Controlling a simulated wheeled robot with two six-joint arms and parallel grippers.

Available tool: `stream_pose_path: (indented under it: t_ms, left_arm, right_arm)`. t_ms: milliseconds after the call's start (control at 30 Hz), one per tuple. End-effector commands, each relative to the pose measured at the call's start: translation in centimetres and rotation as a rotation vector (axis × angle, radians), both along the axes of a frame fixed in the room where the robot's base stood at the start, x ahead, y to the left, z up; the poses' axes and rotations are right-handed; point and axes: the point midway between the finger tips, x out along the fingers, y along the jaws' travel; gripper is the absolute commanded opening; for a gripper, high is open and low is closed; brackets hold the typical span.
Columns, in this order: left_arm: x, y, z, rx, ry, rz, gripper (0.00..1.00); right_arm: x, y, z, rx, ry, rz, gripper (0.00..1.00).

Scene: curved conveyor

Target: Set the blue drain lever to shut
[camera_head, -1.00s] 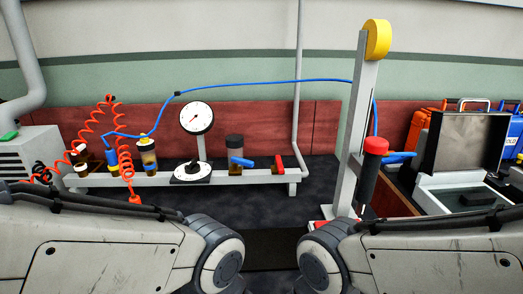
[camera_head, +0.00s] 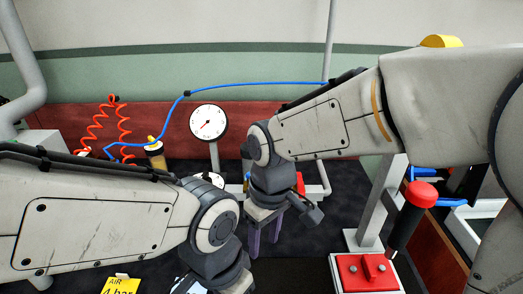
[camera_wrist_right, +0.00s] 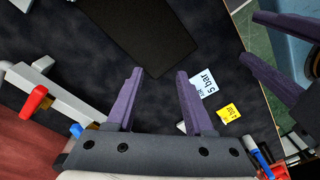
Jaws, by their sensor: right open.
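The blue drain lever (camera_head: 246,182) is mostly hidden behind my right arm in the head view; only a small blue sliver shows. A blue piece (camera_wrist_right: 76,130), probably this lever, peeks out beside the gripper body in the right wrist view. Whether it is open or shut cannot be told. My right gripper (camera_head: 264,240) points down in front of the rail, empty. Its two purple fingers stand apart in the right wrist view (camera_wrist_right: 161,72). My left gripper's fingers (camera_wrist_right: 251,38) also stand apart at the right of that view, empty.
A red lever (camera_wrist_right: 33,100) sits on the rail near the blue piece. A gauge (camera_head: 208,122) stands behind my arms. A red-capped black handle (camera_head: 413,212) and red box (camera_head: 366,273) are at right. White (camera_wrist_right: 204,82) and yellow (camera_wrist_right: 229,112) cards lie below.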

Motion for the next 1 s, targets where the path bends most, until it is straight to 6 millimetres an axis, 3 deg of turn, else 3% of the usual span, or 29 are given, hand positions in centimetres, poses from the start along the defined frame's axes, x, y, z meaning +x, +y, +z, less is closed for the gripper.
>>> stream_pose_path:
  t_ms: [33,100,300,400,533,667,1000]
  left_arm:
    - [0.0,0.0,4.3,-0.001,-0.001,0.0,0.5]
    - [0.0,0.0,7.0,-0.001,-0.001,0.0,0.5]
    - [0.0,0.0,13.0,0.0,0.0,0.0,0.5]
    - [0.0,0.0,14.9,0.0,0.0,0.0,0.5]
    - [0.0,0.0,16.0,0.0,0.0,0.0,0.5]
    - [0.0,0.0,16.2,0.0,0.0,0.0,0.5]
    - [0.0,0.0,17.0,0.0,0.0,0.0,0.5]
  right_arm:
    - [3.2,0.7,3.8,-0.011,0.004,0.022,0.53]
    - [7.2,1.3,5.8,-0.02,0.002,0.063,0.53]
    - [16.7,1.2,8.7,-0.044,0.0,0.165,0.53]
    - [19.7,0.7,8.9,-0.053,0.0,0.202,0.53]
    - [21.9,0.1,8.8,-0.06,0.0,0.23,0.53]
    - [22.6,-0.1,8.0,-0.062,0.0,0.241,0.53]
    - [22.4,-0.1,2.2,-0.062,0.002,0.241,0.53]
